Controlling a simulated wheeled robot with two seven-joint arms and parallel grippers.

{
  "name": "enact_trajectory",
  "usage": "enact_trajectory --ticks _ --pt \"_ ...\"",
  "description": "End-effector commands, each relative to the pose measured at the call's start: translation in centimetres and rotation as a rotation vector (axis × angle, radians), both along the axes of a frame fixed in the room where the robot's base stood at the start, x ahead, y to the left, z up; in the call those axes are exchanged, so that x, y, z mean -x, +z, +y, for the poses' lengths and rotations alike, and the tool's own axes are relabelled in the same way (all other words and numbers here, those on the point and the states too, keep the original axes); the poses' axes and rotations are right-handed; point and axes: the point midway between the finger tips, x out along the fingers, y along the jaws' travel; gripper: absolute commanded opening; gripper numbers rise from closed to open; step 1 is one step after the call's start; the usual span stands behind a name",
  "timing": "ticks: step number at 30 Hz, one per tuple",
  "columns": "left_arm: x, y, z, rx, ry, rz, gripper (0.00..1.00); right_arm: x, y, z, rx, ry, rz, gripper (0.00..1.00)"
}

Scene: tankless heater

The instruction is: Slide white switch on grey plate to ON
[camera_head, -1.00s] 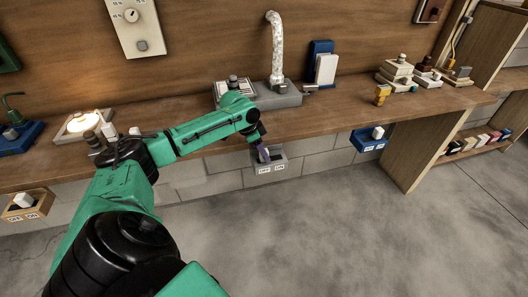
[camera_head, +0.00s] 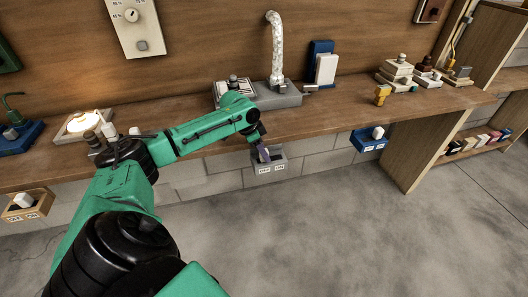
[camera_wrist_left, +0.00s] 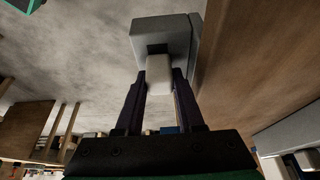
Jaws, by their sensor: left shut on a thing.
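The grey plate (camera_head: 271,169) is a grey box on the front below the bench edge, with small labels on it that read OFF and ON. It also shows in the left wrist view (camera_wrist_left: 163,30). The white switch (camera_wrist_left: 158,77) sticks out of a dark slot in the plate, between the two fingers. My left gripper (camera_head: 263,154) is at the plate, and its fingers are shut on the white switch. In the head view the gripper hides most of the switch, so its position along the slot is hard to tell. My right gripper is not in view.
A blue plate (camera_head: 368,141) with a white switch is to the right, and a wooden plate (camera_head: 28,206) with a white switch is at the far left. The wooden bench (camera_head: 190,120) lies just above the grey plate. The floor (camera_head: 330,230) in front is clear.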

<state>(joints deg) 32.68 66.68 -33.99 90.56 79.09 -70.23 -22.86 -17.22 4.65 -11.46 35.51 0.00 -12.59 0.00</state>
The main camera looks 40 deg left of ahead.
Motion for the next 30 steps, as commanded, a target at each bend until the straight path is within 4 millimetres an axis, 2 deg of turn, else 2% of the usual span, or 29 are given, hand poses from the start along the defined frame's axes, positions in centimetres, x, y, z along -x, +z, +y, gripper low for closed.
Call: enact_trajectory --ticks 8,16,25,26,27,30 --pt "-0.3 0.2 -0.1 0.001 0.002 -0.004 0.0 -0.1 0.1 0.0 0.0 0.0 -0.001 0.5" --pt "-3.5 0.3 -2.3 0.003 0.003 -0.008 0.0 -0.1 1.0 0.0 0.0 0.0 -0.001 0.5" --pt "-3.8 0.2 -2.6 0.002 0.002 -0.009 0.0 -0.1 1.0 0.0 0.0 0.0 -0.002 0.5" --pt "-3.8 0.2 -2.6 0.002 0.002 -0.009 0.41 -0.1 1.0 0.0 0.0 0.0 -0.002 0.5" --pt "-3.8 0.2 -2.6 0.001 0.001 -0.009 0.5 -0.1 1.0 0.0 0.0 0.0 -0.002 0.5" --pt "-3.8 0.2 -2.6 0.001 0.001 -0.007 0.5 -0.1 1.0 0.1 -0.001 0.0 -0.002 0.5"
